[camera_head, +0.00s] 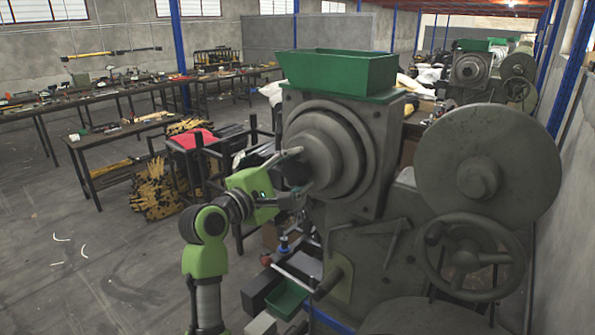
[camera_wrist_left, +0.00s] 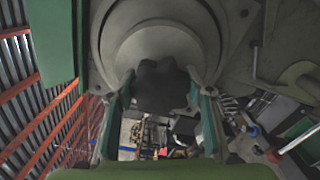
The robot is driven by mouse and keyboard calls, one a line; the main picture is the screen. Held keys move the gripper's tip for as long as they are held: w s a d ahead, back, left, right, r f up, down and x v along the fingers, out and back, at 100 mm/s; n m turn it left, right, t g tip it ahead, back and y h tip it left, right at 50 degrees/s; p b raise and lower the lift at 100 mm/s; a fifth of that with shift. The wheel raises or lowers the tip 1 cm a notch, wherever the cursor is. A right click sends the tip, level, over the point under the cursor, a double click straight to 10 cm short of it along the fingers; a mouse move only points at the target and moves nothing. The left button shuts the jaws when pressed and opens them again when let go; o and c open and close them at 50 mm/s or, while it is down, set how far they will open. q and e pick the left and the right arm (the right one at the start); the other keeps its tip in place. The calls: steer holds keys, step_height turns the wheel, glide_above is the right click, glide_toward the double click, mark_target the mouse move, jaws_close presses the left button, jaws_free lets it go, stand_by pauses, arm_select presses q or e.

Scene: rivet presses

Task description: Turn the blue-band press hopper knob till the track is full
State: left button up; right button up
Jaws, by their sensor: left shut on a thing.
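The press (camera_head: 385,255) stands at the centre right, a grey-green machine with a green hopper (camera_head: 336,75) on top. Its round stepped hub (camera_head: 345,150) faces left and carries a dark lobed knob (camera_head: 293,170). My left gripper (camera_head: 301,171) reaches in from the left and is shut on this knob, one finger above it and one below. In the left wrist view the dark knob (camera_wrist_left: 161,87) sits between the two fingers, in front of the hub (camera_wrist_left: 155,40). A blue strip (camera_head: 332,320) shows low on the press. I cannot make out the track or its fill. My right gripper is not in view.
A large disc (camera_head: 488,163) and a handwheel (camera_head: 467,258) stick out at the press's right. A green bin (camera_head: 286,298) and a rod lever lie below my left arm. Cluttered workbenches (camera_head: 120,130) stand at the back left. Open floor lies at the left.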

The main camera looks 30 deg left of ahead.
arm_select(q)
steer(key=shift+n, duration=2.2)
steer(key=shift+a, duration=0.1)
steer(key=o, duration=1.1)
steer(key=shift+o, duration=0.2)
steer(key=shift+s, duration=0.1)
steer(key=s, duration=1.1)
steer(key=shift+s+a, duration=0.35)
steer(key=shift+a, duration=0.1)
